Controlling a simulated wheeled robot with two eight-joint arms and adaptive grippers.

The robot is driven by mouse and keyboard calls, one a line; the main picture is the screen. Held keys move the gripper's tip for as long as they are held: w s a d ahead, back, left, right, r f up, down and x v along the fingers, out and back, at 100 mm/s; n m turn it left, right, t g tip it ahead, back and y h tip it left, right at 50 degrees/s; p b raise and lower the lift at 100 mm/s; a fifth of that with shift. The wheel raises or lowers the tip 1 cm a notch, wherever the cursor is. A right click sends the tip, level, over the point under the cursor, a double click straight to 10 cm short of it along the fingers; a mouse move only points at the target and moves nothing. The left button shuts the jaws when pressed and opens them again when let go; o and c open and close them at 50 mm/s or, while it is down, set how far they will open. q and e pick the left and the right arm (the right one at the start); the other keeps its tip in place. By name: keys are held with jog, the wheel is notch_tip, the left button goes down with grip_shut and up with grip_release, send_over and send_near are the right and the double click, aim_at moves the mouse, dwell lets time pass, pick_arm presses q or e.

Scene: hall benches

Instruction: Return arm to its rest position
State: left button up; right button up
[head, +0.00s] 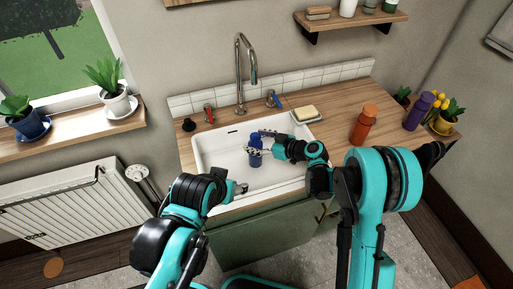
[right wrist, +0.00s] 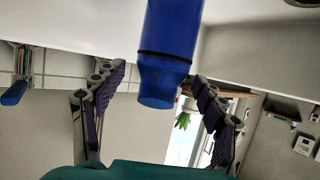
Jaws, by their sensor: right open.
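My right gripper (head: 260,142) is open over the white sink (head: 215,150), its fingers on either side of a blue bottle (head: 255,158). The bottle stands upright in the basin. In the right wrist view the blue bottle (right wrist: 168,45) lies between the spread fingers of the right gripper (right wrist: 160,85), with gaps visible on both sides. My right arm reaches in from the right. My left gripper (head: 240,188) is low at the sink's front edge; its fingers are too small to tell open from shut.
A faucet (head: 240,80) rises behind the sink. A sponge on a dish (head: 306,114) is at the back right corner. An orange bottle (head: 363,125), a purple bottle (head: 418,112) and potted plants stand on the right counter. A shelf (head: 350,24) hangs above.

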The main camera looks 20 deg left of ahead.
notch_tip(320, 180, up, 5)
jog(key=shift+f, duration=0.15)
jog(key=shift+d, duration=0.15)
jog(key=s+d+r+m+t+h, duration=0.1)
jog(key=s+d+r+m+h, duration=0.3)
jog(key=d, duration=0.5)
jog(key=s+d+r+m+t+h, duration=0.1)
jog(key=s+d+r+m+h, duration=0.2)
jog(key=s+d, duration=0.4)
jog(key=s+d+f+m+h, duration=0.1)
jog(key=s+d+m+h, duration=0.4)
jog(key=s+d, duration=0.9)
jog(key=d+m, duration=0.1)
jog(key=d, duration=0.3)
jog(key=shift+s+d+m+h, duration=0.3)
jog(key=shift+s+d+m, duration=0.05)
jog(key=shift+d+m, duration=0.05)
jog(key=shift+f, duration=0.1)
